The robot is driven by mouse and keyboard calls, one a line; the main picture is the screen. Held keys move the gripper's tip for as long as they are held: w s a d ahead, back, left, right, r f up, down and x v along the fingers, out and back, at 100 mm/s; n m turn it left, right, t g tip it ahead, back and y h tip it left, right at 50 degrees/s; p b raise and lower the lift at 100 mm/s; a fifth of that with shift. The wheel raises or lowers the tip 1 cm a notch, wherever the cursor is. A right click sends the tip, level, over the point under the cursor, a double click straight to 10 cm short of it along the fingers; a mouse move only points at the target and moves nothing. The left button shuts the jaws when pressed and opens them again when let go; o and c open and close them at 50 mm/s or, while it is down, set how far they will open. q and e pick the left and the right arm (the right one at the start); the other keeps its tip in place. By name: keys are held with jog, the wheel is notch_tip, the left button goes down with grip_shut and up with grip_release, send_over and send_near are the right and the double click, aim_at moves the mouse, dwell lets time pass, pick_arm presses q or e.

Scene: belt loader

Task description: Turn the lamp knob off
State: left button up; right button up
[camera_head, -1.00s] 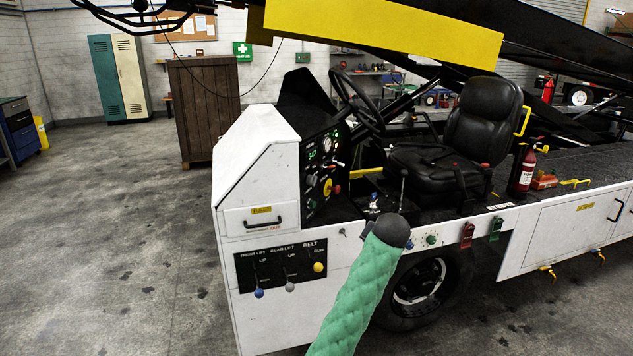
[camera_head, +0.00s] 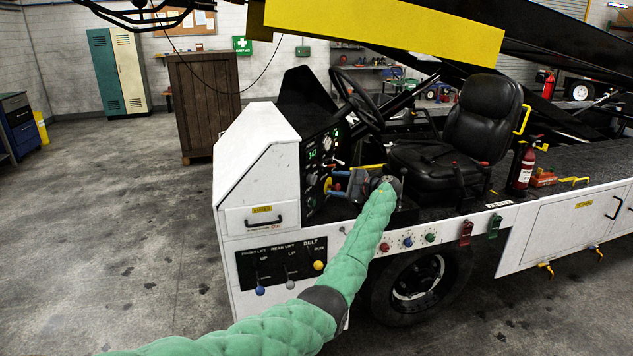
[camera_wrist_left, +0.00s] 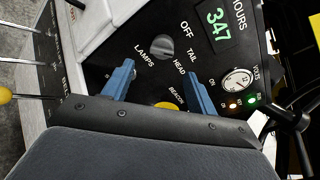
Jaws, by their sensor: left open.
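The lamp knob (camera_wrist_left: 163,47) is a round grey knob on the black control panel, ringed by the labels OFF, TAIL and HEAD, with LAMPS beside it. I cannot tell which label it points to. In the head view it is a small grey spot on the panel (camera_head: 312,179). My left gripper (camera_head: 337,182) is open and empty in front of the panel. In the left wrist view its two blue fingers (camera_wrist_left: 159,68) stand apart, with the knob ahead, between and beyond their tips, apparently untouched. My right gripper is not in view.
A yellow part (camera_wrist_left: 166,104) shows between the fingers, partly hidden. The green 347 display (camera_wrist_left: 220,30), a gauge (camera_wrist_left: 238,80) and lit lamps lie nearby. The steering wheel (camera_head: 357,98) and black seat (camera_head: 440,165) stand beside the panel.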

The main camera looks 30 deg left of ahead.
aim_at(316, 180)
pick_arm(q)
jog(key=a+m+p, duration=0.1)
jog(key=a, duration=0.1)
jog(key=a+m+y+p, duration=0.1)
jog(key=a+m, duration=0.1)
jog(key=a+m+p, duration=0.1)
jog(key=a, duration=0.2)
jog(key=shift+s+f+m+y, duration=0.2)
jog(key=shift+f+m+y, duration=0.1)
jog(key=shift+f+m, duration=0.1)
jog(key=shift+a, duration=0.65)
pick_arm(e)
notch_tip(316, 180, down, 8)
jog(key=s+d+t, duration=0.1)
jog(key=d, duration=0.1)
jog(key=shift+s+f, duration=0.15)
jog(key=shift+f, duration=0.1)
pick_arm(q)
jog(key=c, duration=1)
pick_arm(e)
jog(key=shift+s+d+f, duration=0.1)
